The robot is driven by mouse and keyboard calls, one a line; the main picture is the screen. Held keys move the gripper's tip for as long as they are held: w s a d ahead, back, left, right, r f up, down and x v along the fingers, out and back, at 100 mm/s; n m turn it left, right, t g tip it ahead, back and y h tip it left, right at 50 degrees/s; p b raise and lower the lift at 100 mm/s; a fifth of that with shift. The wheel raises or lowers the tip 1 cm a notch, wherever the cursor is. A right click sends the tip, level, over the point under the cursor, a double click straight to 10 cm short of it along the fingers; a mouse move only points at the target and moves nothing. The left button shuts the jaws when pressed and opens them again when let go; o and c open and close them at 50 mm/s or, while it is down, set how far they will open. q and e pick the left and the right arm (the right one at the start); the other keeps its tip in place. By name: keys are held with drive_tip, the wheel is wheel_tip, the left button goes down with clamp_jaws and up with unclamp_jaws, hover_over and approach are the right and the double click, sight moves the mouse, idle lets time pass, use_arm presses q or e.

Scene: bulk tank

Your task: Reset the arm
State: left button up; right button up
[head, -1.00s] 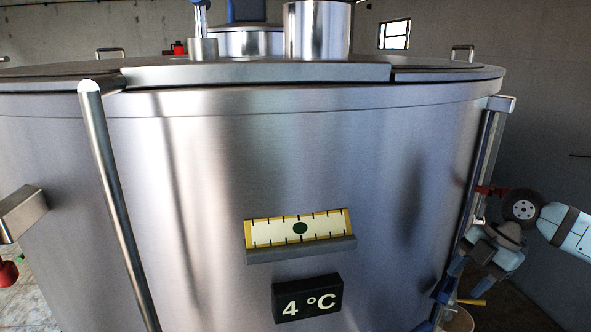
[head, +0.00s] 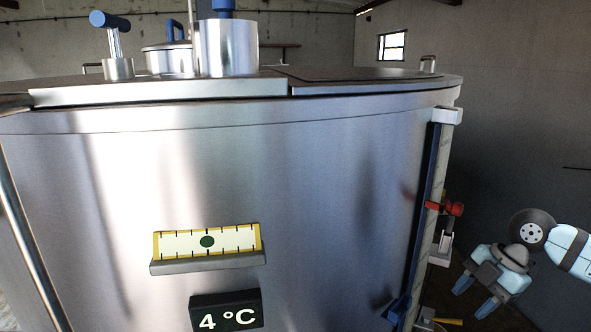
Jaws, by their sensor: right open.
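My right gripper (head: 475,295) is at the lower right, its two blue fingers apart and pointing down to the left, with nothing between them. It is in front of the dark wall, to the right of the steel bulk tank (head: 300,180) and apart from its side fittings in the picture. My left gripper is out of view.
A vertical gauge strip (head: 437,165) with a red clamp or knob (head: 452,208) runs down the tank's right side. The tank front carries a yellow-framed level (head: 207,242) and a black 4 °C display (head: 226,311). A blue-handled dipstick fitting (head: 112,40) stands on top.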

drive_tip(key=s+a+f+m+t+y+p, duration=0.25)
drive_tip(key=a+f+m+t, duration=0.4)
drive_tip(key=a+f, duration=1.1)
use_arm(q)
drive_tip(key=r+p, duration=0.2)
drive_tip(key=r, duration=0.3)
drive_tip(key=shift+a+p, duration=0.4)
use_arm(e)
drive_tip(key=s+f+m+t+h, duration=0.2)
drive_tip(key=s+f+m, duration=0.3)
drive_tip(key=s, duration=0.4)
drive_tip(key=s+f+m+t+h, duration=0.2)
drive_tip(key=s+f+m, duration=0.3)
drive_tip(key=s+m, duration=0.3)
drive_tip(key=shift+s, duration=0.6)
drive_tip(key=shift+h, duration=0.25)
